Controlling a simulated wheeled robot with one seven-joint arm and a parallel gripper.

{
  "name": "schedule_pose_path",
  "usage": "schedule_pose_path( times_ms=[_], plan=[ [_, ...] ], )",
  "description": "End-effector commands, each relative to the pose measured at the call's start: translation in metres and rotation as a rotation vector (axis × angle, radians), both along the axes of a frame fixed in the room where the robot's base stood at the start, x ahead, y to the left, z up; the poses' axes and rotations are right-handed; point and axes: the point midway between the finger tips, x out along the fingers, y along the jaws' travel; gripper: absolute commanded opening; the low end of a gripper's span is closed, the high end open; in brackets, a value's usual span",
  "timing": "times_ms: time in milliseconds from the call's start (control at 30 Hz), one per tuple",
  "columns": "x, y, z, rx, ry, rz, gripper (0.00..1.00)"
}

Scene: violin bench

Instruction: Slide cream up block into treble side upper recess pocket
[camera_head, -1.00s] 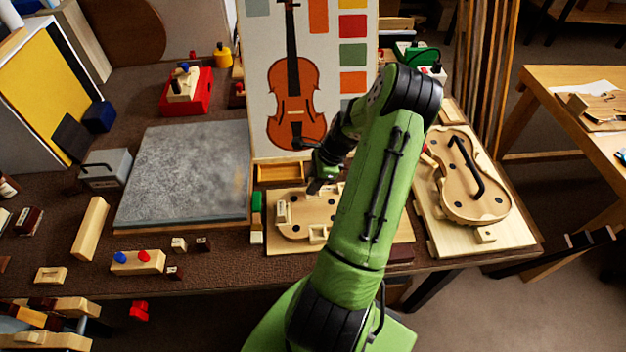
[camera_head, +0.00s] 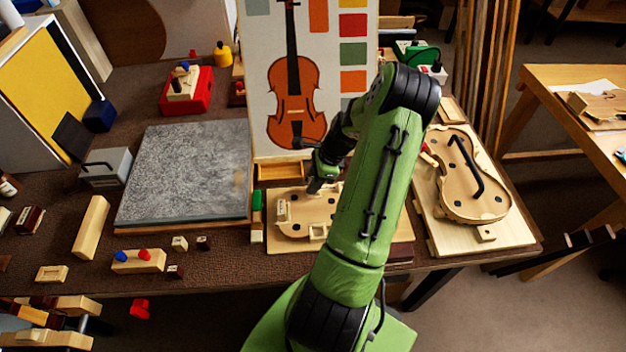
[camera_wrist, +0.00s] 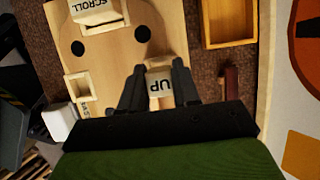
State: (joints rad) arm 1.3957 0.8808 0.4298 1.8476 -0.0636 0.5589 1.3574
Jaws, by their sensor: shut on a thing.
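The cream UP block (camera_wrist: 160,83) is between the fingers of my gripper (camera_wrist: 158,75), which is shut on it. Its lettered face shows in the wrist view; the fingers hide its sides. In the head view my gripper (camera_head: 316,187) is over the far edge of the wooden violin form (camera_head: 340,222). The form also shows in the wrist view (camera_wrist: 110,65). The block is at the form's right edge there; its seating in the recess pocket is hidden by block and fingers, so I cannot tell whether it is inside.
A SCROLL block (camera_wrist: 97,12) sits at one end of the form. An open pocket (camera_wrist: 77,86) is on the opposite side. A wooden tray (camera_head: 278,171) lies just beyond the form. A violin body (camera_head: 462,185) on a board stands to the right.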

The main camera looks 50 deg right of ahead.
Motion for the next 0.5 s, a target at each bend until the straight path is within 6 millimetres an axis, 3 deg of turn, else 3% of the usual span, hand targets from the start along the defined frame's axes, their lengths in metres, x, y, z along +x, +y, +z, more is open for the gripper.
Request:
schedule_pose_path(
  times_ms=[500],
  plan=[
    [0.000,0.000,-0.014,0.000,0.000,0.000,0.03]
  ],
)
